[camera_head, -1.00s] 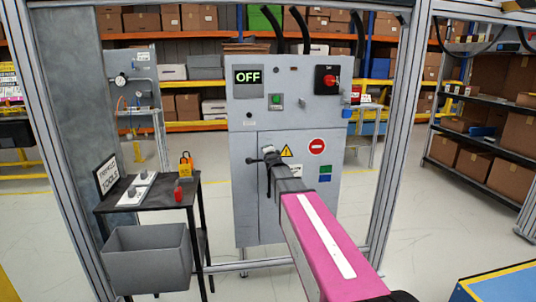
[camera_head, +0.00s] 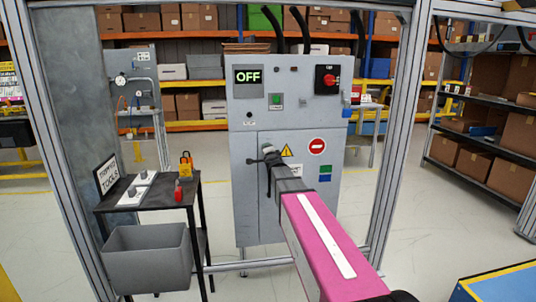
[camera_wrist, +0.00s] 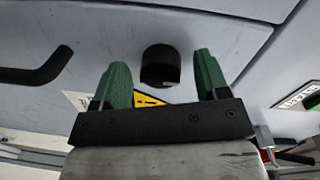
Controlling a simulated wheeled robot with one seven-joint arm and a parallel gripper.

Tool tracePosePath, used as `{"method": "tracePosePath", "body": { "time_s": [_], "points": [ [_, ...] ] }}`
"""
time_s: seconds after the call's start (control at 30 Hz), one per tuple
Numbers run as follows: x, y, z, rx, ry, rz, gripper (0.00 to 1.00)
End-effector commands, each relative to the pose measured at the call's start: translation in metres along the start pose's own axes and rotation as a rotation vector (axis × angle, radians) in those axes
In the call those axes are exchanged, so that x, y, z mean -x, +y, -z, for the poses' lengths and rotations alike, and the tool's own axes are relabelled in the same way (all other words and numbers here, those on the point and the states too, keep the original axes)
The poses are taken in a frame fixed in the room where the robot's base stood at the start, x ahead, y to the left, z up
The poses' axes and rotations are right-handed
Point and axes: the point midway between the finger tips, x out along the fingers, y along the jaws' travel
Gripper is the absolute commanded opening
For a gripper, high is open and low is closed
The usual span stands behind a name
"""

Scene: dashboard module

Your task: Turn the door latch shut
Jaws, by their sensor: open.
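The grey cabinet (camera_head: 240,215) stands upright ahead with its lower door closed or nearly so. A black bar-like handle (camera_head: 252,161) juts left beside my gripper (camera_head: 268,150), which is at the door's upper left. In the wrist view a black handle (camera_wrist: 38,70) is at left, outside the fingers. A short black knob (camera_wrist: 160,66) shows between the two green fingers of my gripper (camera_wrist: 162,78), with gaps on both sides. My gripper is open and empty. I cannot tell which black part is the latch, and my gripper partly hides this area in the head view.
The cabinet has an OFF display (camera_head: 248,80), a red rotary switch (camera_head: 328,80) and a yellow warning triangle (camera_head: 286,150). A black table (camera_head: 150,208) with a padlock (camera_head: 185,162) stands at left, above a grey bin (camera_head: 147,265). Metal frame posts (camera_head: 398,140) flank the cabinet.

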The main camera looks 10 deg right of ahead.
Motion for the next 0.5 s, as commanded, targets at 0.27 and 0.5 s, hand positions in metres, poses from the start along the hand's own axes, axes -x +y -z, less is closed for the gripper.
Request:
{"method": "tracePosePath", "body": {
  "time_s": [0.27, 0.5],
  "points": [
    [0.042, 0.000, 0.000, 0.001, 0.000, 0.000, 0.68],
    [0.087, 0.000, 0.000, 0.001, 0.000, 0.000, 0.68]
  ]
}}
